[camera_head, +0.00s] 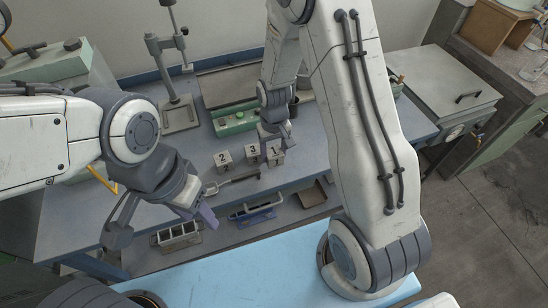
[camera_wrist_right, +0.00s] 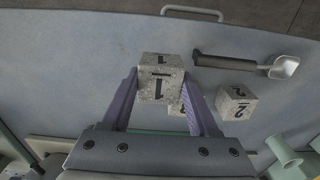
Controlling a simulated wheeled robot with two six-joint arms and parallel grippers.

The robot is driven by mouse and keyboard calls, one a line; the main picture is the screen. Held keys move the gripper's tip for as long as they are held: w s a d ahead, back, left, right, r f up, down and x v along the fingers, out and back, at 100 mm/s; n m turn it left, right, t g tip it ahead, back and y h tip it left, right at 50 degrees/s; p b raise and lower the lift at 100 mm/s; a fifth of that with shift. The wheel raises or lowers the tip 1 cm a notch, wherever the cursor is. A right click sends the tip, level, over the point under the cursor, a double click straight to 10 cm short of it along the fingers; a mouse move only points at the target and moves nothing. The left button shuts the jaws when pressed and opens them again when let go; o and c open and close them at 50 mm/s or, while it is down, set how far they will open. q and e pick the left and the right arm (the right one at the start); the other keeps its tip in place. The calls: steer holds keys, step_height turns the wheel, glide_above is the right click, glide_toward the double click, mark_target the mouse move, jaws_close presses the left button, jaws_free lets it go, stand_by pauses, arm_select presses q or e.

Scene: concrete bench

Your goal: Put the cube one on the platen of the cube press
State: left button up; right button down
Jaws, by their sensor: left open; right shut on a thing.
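Cube one (camera_head: 275,154), a small grey concrete cube marked 1, is at the middle of the bench. In the right wrist view cube one (camera_wrist_right: 160,80) sits between the purple fingers of my right gripper (camera_wrist_right: 165,95), which is shut on it. My right gripper (camera_head: 274,138) comes down on it from above. I cannot tell whether the cube touches the bench. My left gripper (camera_head: 204,208) is open and empty at the front left.
Cube three (camera_head: 253,154) and cube two (camera_head: 224,161) stand left of cube one. A scoop (camera_head: 232,182) lies in front of them. A metal stand (camera_head: 176,110) rises at the back left.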

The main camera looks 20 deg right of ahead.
mark_target(274, 160)
steer(key=shift+f, duration=1.8)
steer(key=shift+f, duration=0.2)
steer(key=shift+c, duration=2.2)
jaws_free()
steer(key=shift+r, duration=0.1)
